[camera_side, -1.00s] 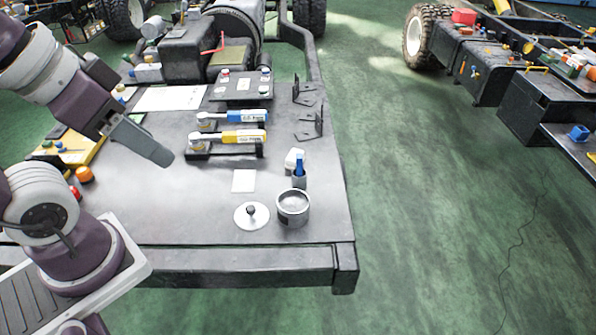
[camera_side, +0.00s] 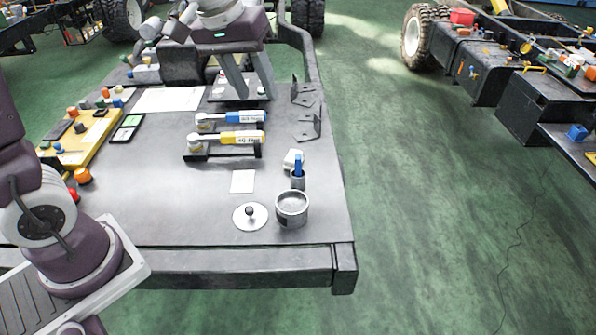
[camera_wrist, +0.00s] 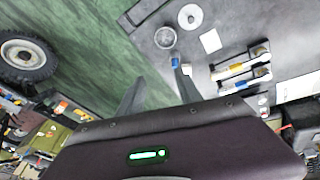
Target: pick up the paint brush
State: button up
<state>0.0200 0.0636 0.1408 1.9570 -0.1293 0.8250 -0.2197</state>
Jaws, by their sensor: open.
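A blue upright item, likely the paint brush (camera_side: 298,165), stands in a small grey holder (camera_side: 298,182) near the right edge of the grey deck. Its bristles cannot be made out. In the wrist view the blue item (camera_wrist: 175,62) shows just beyond the right fingertip. My gripper (camera_side: 258,97) is open and empty, with its fingers pointing down above the back part of the deck, behind the blue item and apart from it. Its two separated fingers also show in the wrist view (camera_wrist: 160,75).
A round metal can (camera_side: 291,210) and a disc lid with a knob (camera_side: 250,216) stand in front of the holder. A white block touches or nearly touches it. Yellow and blue labelled tools (camera_side: 235,138) lie on black stands to the left. Black brackets (camera_side: 308,125) stand behind.

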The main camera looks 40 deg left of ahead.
jog(key=w+a+f+n+g, duration=0.1)
jog(key=w+a+f, duration=0.1)
jog(key=w+f, duration=0.45)
jog(key=n+g+y, duration=0.1)
jog(key=n, duration=0.1)
send_near(298, 157)
jog(key=shift+n+g+y, duration=0.3)
jog(key=shift+n, duration=0.3)
jog(key=f, duration=0.4)
jog(key=w+f, duration=0.1)
jog(key=f, duration=0.8)
jog(key=shift+w+a, duration=0.25)
jog(key=shift+w, duration=0.05)
jog(key=shift+r, duration=0.1)
grip_shut()
